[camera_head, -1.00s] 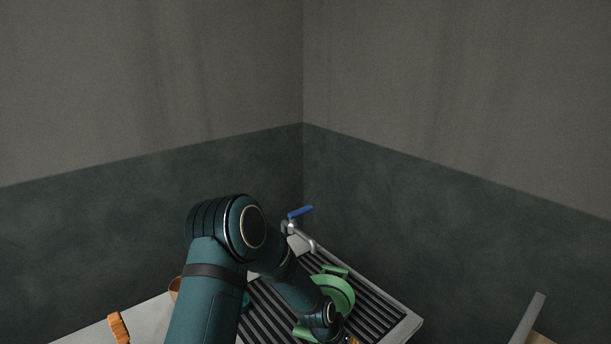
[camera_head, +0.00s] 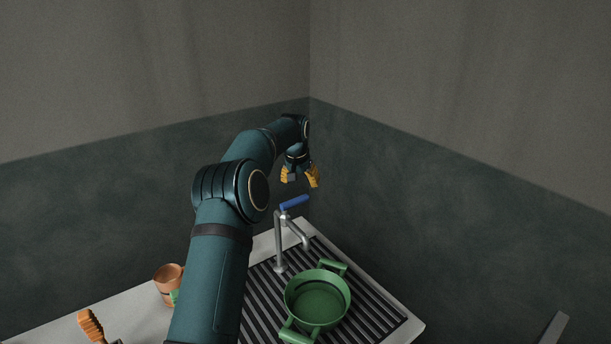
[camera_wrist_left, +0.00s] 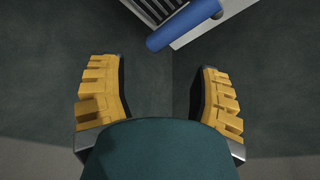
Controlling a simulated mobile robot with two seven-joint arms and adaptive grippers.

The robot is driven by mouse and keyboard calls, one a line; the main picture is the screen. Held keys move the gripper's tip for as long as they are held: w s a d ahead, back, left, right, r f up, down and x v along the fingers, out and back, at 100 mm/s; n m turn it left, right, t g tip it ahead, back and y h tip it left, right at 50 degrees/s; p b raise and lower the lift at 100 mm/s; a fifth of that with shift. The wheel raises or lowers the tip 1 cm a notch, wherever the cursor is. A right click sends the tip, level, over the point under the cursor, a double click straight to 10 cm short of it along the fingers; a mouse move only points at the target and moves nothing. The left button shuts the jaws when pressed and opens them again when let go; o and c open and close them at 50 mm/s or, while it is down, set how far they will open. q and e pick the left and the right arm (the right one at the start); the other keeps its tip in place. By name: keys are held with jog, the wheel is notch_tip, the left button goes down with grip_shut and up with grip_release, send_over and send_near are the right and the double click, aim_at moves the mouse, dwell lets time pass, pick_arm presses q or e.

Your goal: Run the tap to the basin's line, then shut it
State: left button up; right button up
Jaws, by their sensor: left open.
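The tap (camera_head: 279,243) is a grey metal spout with a blue lever (camera_head: 295,202) on top. The blue lever also shows at the top of the left wrist view (camera_wrist_left: 184,25). The green two-handled basin (camera_head: 318,301) stands upright on the slatted drainer, beneath and in front of the spout. No water stream shows, and I cannot make out a line inside it. My left gripper (camera_head: 300,177), with yellow fingers, is open and empty just above the lever, apart from it. Its open fingers also show in the left wrist view (camera_wrist_left: 160,95). My right gripper is out of view.
The dark slatted drainer (camera_head: 378,306) has a pale rim. An orange-brown cup (camera_head: 168,284) and an orange-handled tool (camera_head: 91,325) are on the pale counter (camera_head: 130,320) to the left. Two walls meet in a corner close behind the tap.

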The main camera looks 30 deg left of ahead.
aim_at(302, 196)
pick_arm(q)
jog(key=shift+s+x, duration=0.2)
jog(key=shift+x, duration=3.25)
jog(key=shift+w+f, duration=0.1)
jog(key=shift+f, duration=0.1)
jog(key=shift+w+a+f, duration=0.1)
jog(key=shift+w+f, duration=0.05)
jog(key=shift+f, duration=0.2)
jog(key=shift+w+f, duration=0.1)
jog(key=shift+f, duration=0.25)
jog(key=shift+a, duration=0.15)
